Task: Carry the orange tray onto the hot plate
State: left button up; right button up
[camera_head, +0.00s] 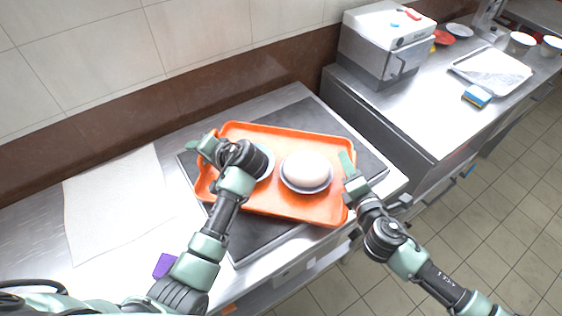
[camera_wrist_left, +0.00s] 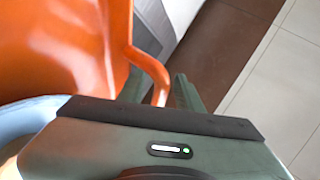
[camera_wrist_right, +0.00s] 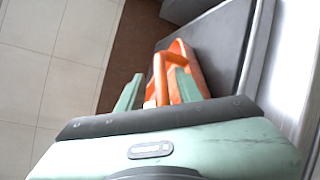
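The orange tray (camera_head: 285,205) lies over the dark hot plate (camera_head: 290,116), turned at an angle to it; whether it touches the plate I cannot tell. On the tray stand a bowl with a pale rounded top (camera_head: 307,172) and a second dish (camera_head: 267,163), partly hidden by my left arm. My left gripper (camera_head: 207,150) is at the tray's left end; in the left wrist view its fingers (camera_wrist_left: 160,92) close around the orange handle. My right gripper (camera_head: 348,172) is at the right end; in the right wrist view its fingers (camera_wrist_right: 160,90) close around the other handle.
A white cloth (camera_head: 115,205) lies on the steel counter at left, with a purple object (camera_head: 163,265) near the front. On the right counter are a boxy steel appliance (camera_head: 385,50), a pale tray (camera_head: 492,70) and a blue sponge (camera_head: 477,97). A tiled wall stands behind.

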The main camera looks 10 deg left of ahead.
pick_arm(q)
jog(key=v, duration=0.7)
jog(key=shift+s+d, duration=0.1)
pick_arm(e)
jog(key=shift+d, duration=0.15)
pick_arm(q)
jog(key=shift+r, duration=0.1)
pick_arm(e)
jog(key=shift+s, duration=0.2)
jog(key=v, duration=1.1)
jog(key=shift+s, duration=0.25)
jog(key=shift+d+r, duration=0.1)
